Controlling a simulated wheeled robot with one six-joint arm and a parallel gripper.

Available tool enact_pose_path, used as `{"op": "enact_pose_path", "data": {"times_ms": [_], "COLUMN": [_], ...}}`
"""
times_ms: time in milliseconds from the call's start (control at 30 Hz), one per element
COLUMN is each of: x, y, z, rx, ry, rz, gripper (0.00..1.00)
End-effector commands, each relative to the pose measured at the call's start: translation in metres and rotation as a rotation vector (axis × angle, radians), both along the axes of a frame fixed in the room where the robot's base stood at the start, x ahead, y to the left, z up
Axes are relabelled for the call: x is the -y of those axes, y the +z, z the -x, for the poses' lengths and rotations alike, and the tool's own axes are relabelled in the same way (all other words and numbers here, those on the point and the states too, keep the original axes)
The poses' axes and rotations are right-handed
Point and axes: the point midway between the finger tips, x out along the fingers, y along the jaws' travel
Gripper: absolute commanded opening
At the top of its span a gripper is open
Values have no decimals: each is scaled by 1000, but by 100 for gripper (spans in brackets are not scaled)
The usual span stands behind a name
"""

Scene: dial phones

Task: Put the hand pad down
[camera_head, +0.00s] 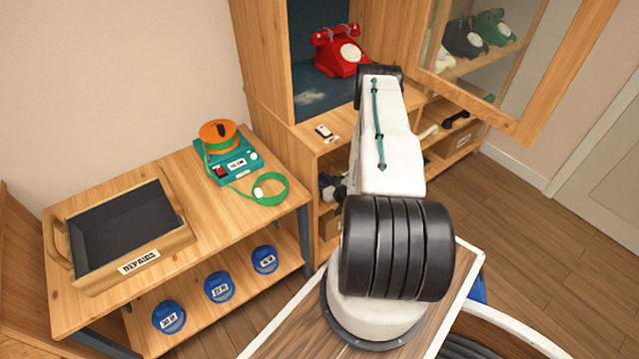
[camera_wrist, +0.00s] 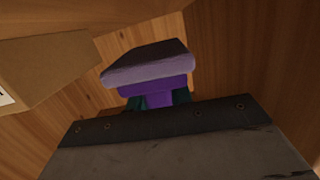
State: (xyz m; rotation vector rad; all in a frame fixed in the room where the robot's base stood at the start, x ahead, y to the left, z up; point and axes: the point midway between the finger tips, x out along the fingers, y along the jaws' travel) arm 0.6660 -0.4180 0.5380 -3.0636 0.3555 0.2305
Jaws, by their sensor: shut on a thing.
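The hand pad (camera_wrist: 150,68) shows in the wrist view as a block with a dark top, a lilac band and a purple lower part. My gripper (camera_wrist: 158,101) is shut on it; dark green finger parts show on both sides of the purple part. Wooden surfaces surround the pad, and I cannot tell whether it touches one. In the head view, my arm reaches to the wooden cabinet, and dark wrist parts show at the opening of its lower shelf (camera_head: 328,160). The pad cannot be made out there.
A cardboard box (camera_wrist: 45,70) is close on the left in the wrist view. A red dial phone (camera_head: 341,52) stands in the niche above. An open glass door (camera_head: 530,75) is at the right. A workbench (camera_head: 210,245) with a repairs tray (camera_head: 165,245) and a teal device (camera_head: 226,160) stands left.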

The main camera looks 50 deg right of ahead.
Motion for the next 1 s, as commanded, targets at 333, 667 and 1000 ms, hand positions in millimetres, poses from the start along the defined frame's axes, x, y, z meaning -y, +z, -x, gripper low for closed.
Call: {"op": "enact_pose_path", "data": {"times_ms": [333, 667, 1000], "x": [3, 4, 4], "y": [-27, -37, -39], "z": [-17, -17, -17], "rx": [-2, 0, -1], "ry": [-4, -4, -4], "rz": [-2, 0, -1], "gripper": [0, 0, 43]}}
